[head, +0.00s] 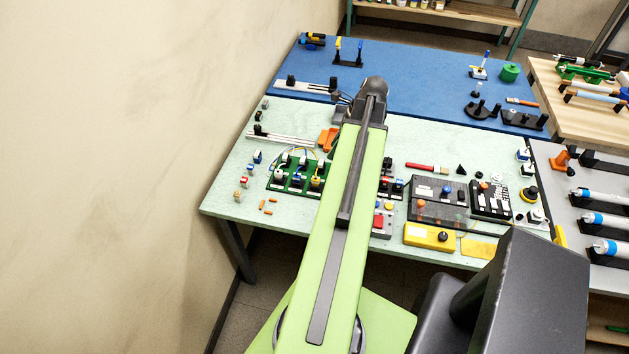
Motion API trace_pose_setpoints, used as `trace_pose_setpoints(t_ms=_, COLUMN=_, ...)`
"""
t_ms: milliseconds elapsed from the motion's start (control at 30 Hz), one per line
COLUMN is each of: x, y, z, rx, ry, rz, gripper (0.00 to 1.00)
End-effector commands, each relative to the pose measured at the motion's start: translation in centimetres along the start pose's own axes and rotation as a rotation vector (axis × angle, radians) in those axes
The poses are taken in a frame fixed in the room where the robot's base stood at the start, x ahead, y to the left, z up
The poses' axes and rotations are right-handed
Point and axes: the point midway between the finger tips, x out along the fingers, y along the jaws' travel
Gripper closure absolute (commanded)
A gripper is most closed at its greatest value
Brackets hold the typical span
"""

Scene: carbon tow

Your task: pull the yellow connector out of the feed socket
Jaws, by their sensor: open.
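A green board (291,188) on the pale green worktop carries several small white-topped sockets or plugs, with thin wires looping behind them. A small yellow-orange part (316,183) shows near its right end; it is too small to tell whether this is the yellow connector or which socket is the feed socket. My gripper (328,139) appears as orange fingers just behind the board, left of my green arm. It is partly hidden by the arm, looks open, and I see nothing between the fingers. The worktop just right of the board is covered by my arm.
A black rail unit (436,201), a yellow box (430,236) and a red-button box (381,222) stand right of my arm. Small orange pieces (267,207) lie at the front left. The blue mat (420,75) behind has open room. A wall borders the left.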

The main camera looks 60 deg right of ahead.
Motion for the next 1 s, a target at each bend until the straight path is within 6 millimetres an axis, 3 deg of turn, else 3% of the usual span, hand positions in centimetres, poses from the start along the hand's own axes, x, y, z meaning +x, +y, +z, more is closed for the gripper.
trace_pose_setpoints(t_ms=500, x=10.8, y=-0.3, z=-1.0, rx=0.004, ry=0.001, rz=-0.003, gripper=0.57)
trace_pose_setpoints(t_ms=600, x=12.0, y=-0.3, z=-0.8, rx=0.005, ry=0.001, rz=-0.003, gripper=0.57)
trace_pose_setpoints(t_ms=833, x=12.2, y=-0.3, z=-0.7, rx=0.006, ry=0.001, rz=-0.004, gripper=0.57)
trace_pose_setpoints(t_ms=1000, x=15.0, y=-0.4, z=-1.1, rx=0.005, ry=0.001, rz=-0.004, gripper=0.57)
